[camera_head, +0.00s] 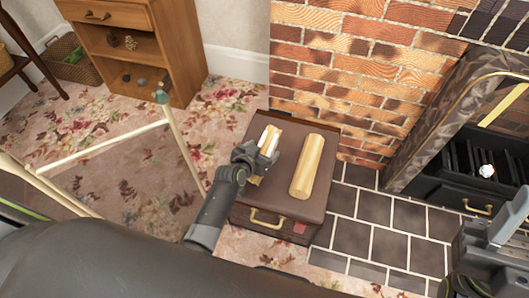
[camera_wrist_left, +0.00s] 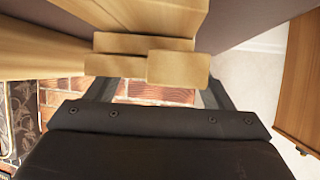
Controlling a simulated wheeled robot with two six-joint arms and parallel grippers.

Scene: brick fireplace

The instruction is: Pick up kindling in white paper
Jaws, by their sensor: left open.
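The kindling, pale sticks with a white paper band (camera_head: 269,139), lies on the left part of a brown box top (camera_head: 285,205). My left gripper (camera_head: 256,160) is open at the near end of the bundle, over the box, and hides part of it. In the left wrist view, stick ends (camera_wrist_left: 150,55) show close up, in front of and between the two dark fingers; the paper is not clear there. I cannot tell if the fingers touch the sticks. My right gripper (camera_head: 490,240) is at the lower right edge, partly cut off, away from the box.
A thick pale log (camera_head: 307,166) lies on the box, right of the kindling. The brick wall (camera_head: 350,70) stands behind the box, with the fireplace (camera_head: 485,160) at right. A wooden stand frame (camera_head: 110,148) is left of my arm, and a wooden cabinet (camera_head: 135,50) stands behind.

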